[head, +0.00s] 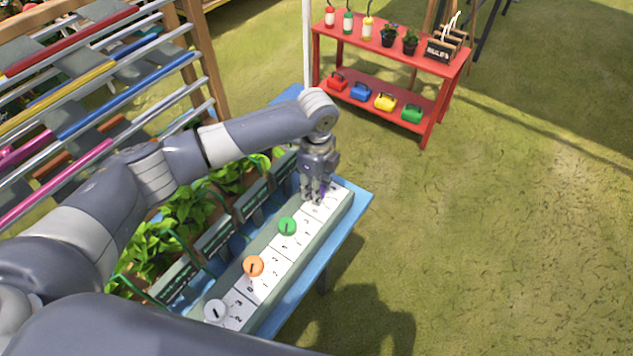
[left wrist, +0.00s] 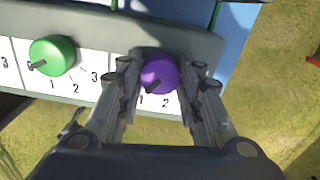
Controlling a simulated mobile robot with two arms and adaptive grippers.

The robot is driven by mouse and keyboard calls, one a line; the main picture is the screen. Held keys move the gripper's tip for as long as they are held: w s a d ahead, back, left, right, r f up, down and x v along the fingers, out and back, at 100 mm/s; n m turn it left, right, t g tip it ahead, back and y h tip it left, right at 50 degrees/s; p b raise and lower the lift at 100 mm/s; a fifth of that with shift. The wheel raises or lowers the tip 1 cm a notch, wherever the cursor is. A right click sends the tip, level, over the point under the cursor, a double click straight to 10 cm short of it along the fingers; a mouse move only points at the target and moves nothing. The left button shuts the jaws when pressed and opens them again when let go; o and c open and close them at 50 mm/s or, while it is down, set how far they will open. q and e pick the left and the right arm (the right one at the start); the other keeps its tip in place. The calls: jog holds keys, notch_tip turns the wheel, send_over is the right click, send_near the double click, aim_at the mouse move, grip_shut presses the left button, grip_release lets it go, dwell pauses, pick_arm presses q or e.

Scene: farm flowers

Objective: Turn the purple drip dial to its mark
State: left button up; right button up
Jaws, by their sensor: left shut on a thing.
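The purple dial (left wrist: 160,73) sits at the end of the white numbered panel (left wrist: 100,85), between the fingers of my left gripper (left wrist: 160,90) in the left wrist view. The gripper is shut on it. The dial's dark pointer tilts to the lower left, toward the side of the 1; a 2 shows beside the 1, and the fingers hide other marks. In the head view my left gripper (head: 316,192) reaches down from above at the far end of the panel (head: 270,255) and covers most of the dial. My right gripper is not in view.
A green dial (head: 287,226), an orange dial (head: 253,266) and a white dial (head: 216,311) line the same panel on a blue table (head: 357,207). Leafy plants (head: 185,215) and dark signs stand behind. A red shelf (head: 440,97) stands beyond; grass at right is open.

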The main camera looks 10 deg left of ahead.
pick_arm(q)
jog(key=m+p, duration=0.1)
jog(key=m, duration=0.1)
jog(key=shift+r+m, duration=0.1)
jog(key=shift+m, duration=0.2)
jog(key=shift+m+p, duration=0.7)
jog(key=shift+m, duration=0.9)
jog(key=o, duration=1.1)
notch_tip(320, 180, up, 12)
jog(key=shift+f, duration=0.1)
